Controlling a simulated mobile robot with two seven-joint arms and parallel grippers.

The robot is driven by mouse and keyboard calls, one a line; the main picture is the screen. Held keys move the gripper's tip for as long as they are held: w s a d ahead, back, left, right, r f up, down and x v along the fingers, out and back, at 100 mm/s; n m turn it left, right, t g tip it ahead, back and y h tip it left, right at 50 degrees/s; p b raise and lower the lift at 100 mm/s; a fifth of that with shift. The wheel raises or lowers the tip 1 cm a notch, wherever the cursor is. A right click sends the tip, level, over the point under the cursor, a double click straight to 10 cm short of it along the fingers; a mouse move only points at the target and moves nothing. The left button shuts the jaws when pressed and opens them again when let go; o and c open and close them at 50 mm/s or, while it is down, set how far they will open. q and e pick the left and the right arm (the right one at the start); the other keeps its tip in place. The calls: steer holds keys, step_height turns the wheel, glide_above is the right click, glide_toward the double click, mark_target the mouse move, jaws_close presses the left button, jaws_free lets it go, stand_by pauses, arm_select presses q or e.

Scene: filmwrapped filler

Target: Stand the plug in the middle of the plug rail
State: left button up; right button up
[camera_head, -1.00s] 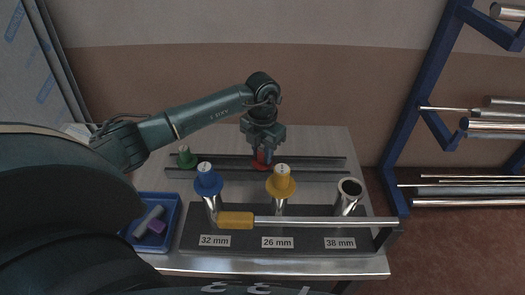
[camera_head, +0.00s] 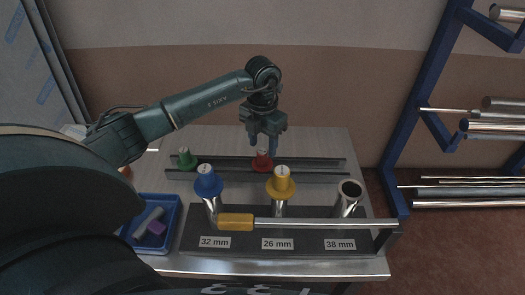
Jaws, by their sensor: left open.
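The plug rail (camera_head: 315,171) is a long dark metal channel at the back of the table. A red plug (camera_head: 262,160) stands upright at about the rail's middle. A green plug (camera_head: 185,158) stands at the rail's left end. A blue plug (camera_head: 208,181) caps the 32 mm tube, and a yellow plug (camera_head: 281,182) caps the 26 mm tube. The 38 mm tube (camera_head: 349,191) is open at the top. My left gripper (camera_head: 263,147) is open above the red plug, its fingers near the plug's top. My right gripper is not in view.
A horizontal bar with a yellow grip (camera_head: 236,222) runs across the front of the tubes. A blue tray (camera_head: 172,238) at the left holds a purple item and a pale one. A blue rack (camera_head: 397,165) with metal bars stands at the right.

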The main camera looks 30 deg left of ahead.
arm_select(q)
step_height(320, 180, up, 8)
steer(key=shift+d, duration=0.1)
stand_by(0.7)
